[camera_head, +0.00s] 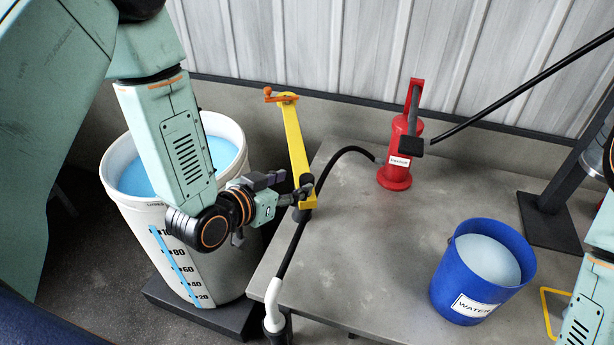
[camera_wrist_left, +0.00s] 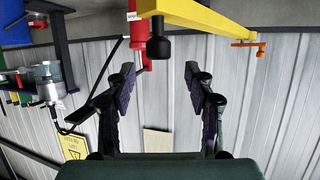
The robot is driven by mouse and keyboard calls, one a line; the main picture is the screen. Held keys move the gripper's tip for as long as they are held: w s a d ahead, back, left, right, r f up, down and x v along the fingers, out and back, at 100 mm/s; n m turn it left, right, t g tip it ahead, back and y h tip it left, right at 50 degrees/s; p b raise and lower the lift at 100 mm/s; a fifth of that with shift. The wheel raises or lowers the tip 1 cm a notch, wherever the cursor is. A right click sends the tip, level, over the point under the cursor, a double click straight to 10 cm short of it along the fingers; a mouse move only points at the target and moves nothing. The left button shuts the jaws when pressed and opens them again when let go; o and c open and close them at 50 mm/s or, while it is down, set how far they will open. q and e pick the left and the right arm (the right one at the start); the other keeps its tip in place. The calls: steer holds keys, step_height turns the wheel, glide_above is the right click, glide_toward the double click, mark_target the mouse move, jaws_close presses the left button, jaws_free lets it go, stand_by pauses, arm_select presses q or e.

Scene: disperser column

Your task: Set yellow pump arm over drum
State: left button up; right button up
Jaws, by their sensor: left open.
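The yellow pump arm (camera_head: 296,145) stands at the table's left edge, beside the drum, with an orange piece at its far end. It also crosses the top of the left wrist view (camera_wrist_left: 205,14), with a black knob (camera_wrist_left: 159,46) below it. The white drum (camera_head: 215,255) is at left, holding blue liquid, partly hidden by my left arm. My left gripper (camera_head: 293,188) is open at the near end of the pump arm. In the left wrist view its fingers (camera_wrist_left: 160,78) are apart, with the knob just beyond the gap. My right gripper is not in view.
A red pump (camera_head: 398,160) with a grey handle stands at the table's back. A blue water bucket (camera_head: 452,275) is at right. A black hose (camera_head: 302,215) runs over the grey table (camera_head: 375,240) to a white pipe (camera_head: 273,300). The middle of the table is clear.

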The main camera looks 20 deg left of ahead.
mark_target(305, 179)
arm_select(q)
steer(key=x, duration=0.6)
steer(key=shift+d+p, duration=0.15)
steer(key=shift+p, duration=0.15)
steer(key=shift+w+f, duration=0.15)
steer(key=shift+w, duration=0.1)
steer(key=shift+s, duration=0.25)
steer(key=shift+c, duration=0.6)
steer(key=shift+w, duration=0.2)
steer(key=c, duration=0.6)
jaws_close()
